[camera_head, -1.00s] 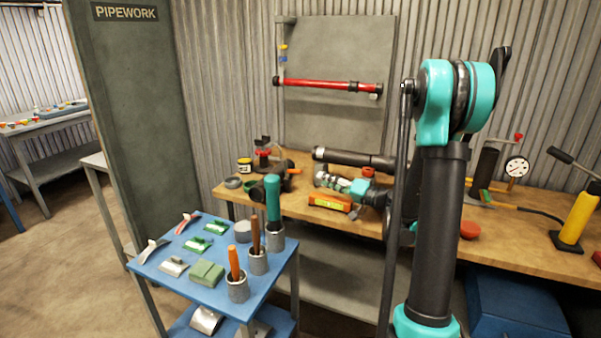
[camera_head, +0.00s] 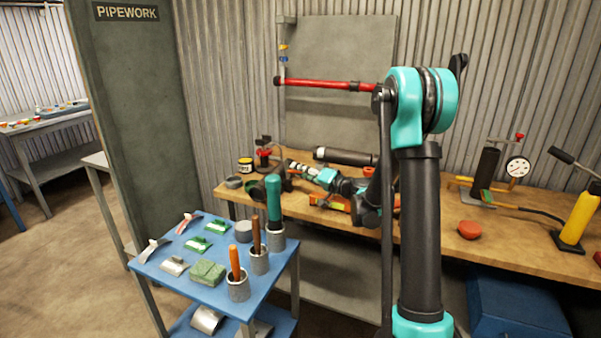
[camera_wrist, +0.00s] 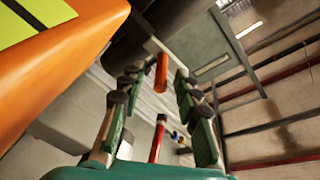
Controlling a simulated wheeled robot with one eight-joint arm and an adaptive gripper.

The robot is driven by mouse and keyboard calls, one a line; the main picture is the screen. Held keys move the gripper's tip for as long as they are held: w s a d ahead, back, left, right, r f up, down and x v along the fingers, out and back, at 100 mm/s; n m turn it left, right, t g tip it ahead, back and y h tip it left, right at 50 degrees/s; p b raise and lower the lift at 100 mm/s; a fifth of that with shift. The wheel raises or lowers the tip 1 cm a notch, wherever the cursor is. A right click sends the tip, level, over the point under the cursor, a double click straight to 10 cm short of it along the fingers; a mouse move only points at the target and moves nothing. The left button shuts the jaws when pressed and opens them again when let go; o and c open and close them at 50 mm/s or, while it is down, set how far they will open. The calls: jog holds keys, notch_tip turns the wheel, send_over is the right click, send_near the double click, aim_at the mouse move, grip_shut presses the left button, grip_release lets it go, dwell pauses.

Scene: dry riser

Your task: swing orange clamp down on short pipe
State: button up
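My gripper (camera_head: 300,168) is over the bench, pointing left in the head view. In the wrist view my gripper (camera_wrist: 157,76) is open, its two padded fingers well apart. A small orange cylinder (camera_wrist: 161,74), perhaps part of the orange clamp, shows between the fingertips with gaps at its sides; I cannot tell its depth. A large orange body with a yellow label (camera_wrist: 75,65) fills the upper left of the wrist view. In the head view its orange part (camera_head: 335,204) is partly hidden by my arm. A dark pipe (camera_head: 343,156) lies behind my gripper; I cannot tell whether it is the short pipe.
The blue cart (camera_head: 215,268) with pads and tool cups stands front left. The wooden bench (camera_head: 500,242) holds a pressure gauge (camera_head: 517,167), a red cap (camera_head: 469,229) and a yellow pump (camera_head: 578,218). A red pipe (camera_head: 330,85) hangs on the wall panel.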

jog(key=shift+c, duration=0.3)
grip_shut()
jog(key=shift+r, duration=0.1)
jog(key=h, duration=0.1)
jog(key=a+r+g+h, duration=0.1)
jog(key=n+g+h, duration=0.1)
jog(key=shift+w+a+r+h, duration=0.2)
jog(key=shift+w+r+h, duration=0.05)
jog(key=shift+r+h, duration=0.05)
jog(key=shift+w+a+r+n+g+h, duration=0.25)
jog(key=shift+a+g+h, duration=0.35)
jog(key=shift+h, duration=0.4)
jog(key=shift+w+a+r+n+g+h, duration=0.2)
jog(key=shift+a+g+h, duration=0.15)
jog(key=shift+g+h, duration=0.5)
jog(key=shift+h, duration=0.25)
